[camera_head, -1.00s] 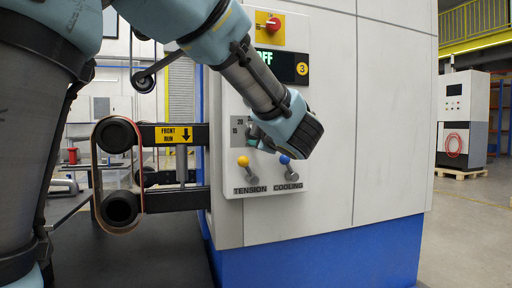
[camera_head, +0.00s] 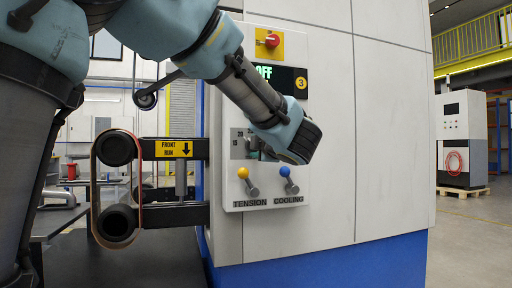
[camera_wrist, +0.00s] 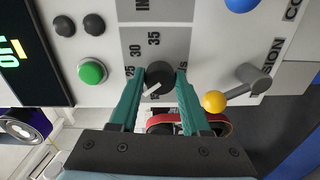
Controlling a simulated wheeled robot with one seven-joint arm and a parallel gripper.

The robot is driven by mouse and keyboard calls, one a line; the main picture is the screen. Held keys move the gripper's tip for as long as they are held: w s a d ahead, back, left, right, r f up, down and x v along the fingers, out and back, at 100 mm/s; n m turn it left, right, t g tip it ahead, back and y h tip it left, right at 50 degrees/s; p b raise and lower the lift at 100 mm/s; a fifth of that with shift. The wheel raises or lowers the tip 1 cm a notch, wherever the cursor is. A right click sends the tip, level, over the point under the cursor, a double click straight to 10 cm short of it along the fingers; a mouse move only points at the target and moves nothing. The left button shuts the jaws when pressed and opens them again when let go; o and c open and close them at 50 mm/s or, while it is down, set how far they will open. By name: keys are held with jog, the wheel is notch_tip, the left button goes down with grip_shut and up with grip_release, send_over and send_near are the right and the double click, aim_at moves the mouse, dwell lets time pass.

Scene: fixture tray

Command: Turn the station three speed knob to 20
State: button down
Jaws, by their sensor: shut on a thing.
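The station three panel (camera_head: 294,122) has a display (camera_head: 280,77) reading OFF with a yellow 3 badge. The black speed knob (camera_wrist: 159,76) sits on a grey scale plate (camera_wrist: 183,40) in the wrist view. My gripper (camera_wrist: 158,80) is at the panel, its two teal fingers shut on the knob from both sides. The numbers 25, 30 and 35 show around the knob; others are partly covered by the fingers. A white pointer mark on the knob slants to the lower left in that view; I cannot tell its exact reading. In the head view my wrist hides the knob.
Just below are the yellow TENSION lever (camera_head: 243,173) and blue COOLING lever (camera_head: 285,172). The yellow ball (camera_wrist: 214,102) is close beside one finger. A green button (camera_wrist: 92,71) is on the other side. A red knob (camera_head: 272,40) is above; a belt roller (camera_head: 117,147) stands left.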

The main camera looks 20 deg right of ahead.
jog(key=shift+c, duration=1.8)
grip_release()
jog(key=s+a+p, duration=0.1)
jog(key=s, duration=0.9)
jog(key=shift+s+a, duration=0.15)
jog(key=shift+s, duration=0.2)
